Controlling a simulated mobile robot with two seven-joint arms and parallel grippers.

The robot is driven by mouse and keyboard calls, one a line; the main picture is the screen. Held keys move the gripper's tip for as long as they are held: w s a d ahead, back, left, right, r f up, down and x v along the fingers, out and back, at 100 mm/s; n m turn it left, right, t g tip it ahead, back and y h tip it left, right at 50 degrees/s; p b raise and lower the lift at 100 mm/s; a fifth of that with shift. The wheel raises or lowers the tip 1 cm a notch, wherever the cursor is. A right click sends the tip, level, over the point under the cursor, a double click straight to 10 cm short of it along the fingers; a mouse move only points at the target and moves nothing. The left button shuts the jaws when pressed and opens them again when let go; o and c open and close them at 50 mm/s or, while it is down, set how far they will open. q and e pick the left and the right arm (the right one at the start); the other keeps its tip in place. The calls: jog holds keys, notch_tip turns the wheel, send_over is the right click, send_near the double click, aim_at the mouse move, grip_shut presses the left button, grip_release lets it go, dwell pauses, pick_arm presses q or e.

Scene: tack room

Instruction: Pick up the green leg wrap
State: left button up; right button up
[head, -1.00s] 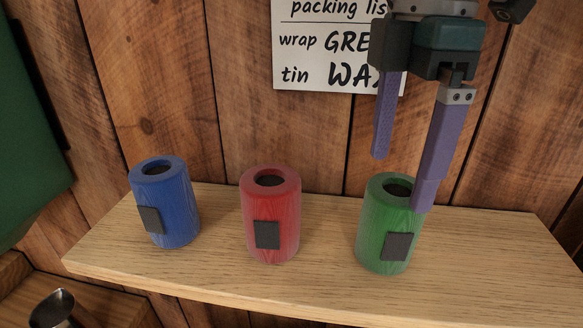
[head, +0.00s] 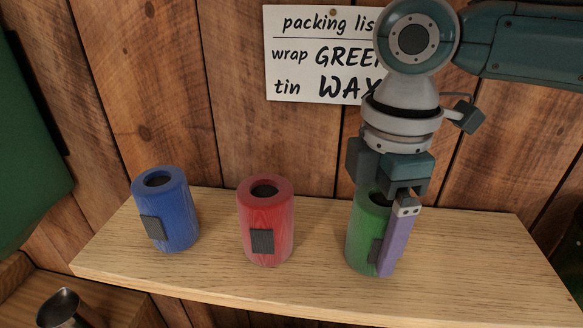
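The green leg wrap (head: 362,238) is an upright green roll with a dark square patch, standing on the wooden shelf (head: 310,288) at the right of a row of three. My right gripper (head: 385,235) points down over it. One purple finger runs down the front right side of the wrap, overlapping the patch. The other finger is hidden behind the wrap and the gripper body. I cannot tell whether the fingers touch the wrap. My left gripper is not in view.
A red wrap (head: 283,215) and a blue wrap (head: 180,215) stand upright to the left, apart from each other. A packing list sign (head: 305,55) hangs on the plank wall behind. The shelf's right end is bare.

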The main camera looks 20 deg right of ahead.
jog(key=c, duration=1)
jog(key=shift+r, duration=0.1)
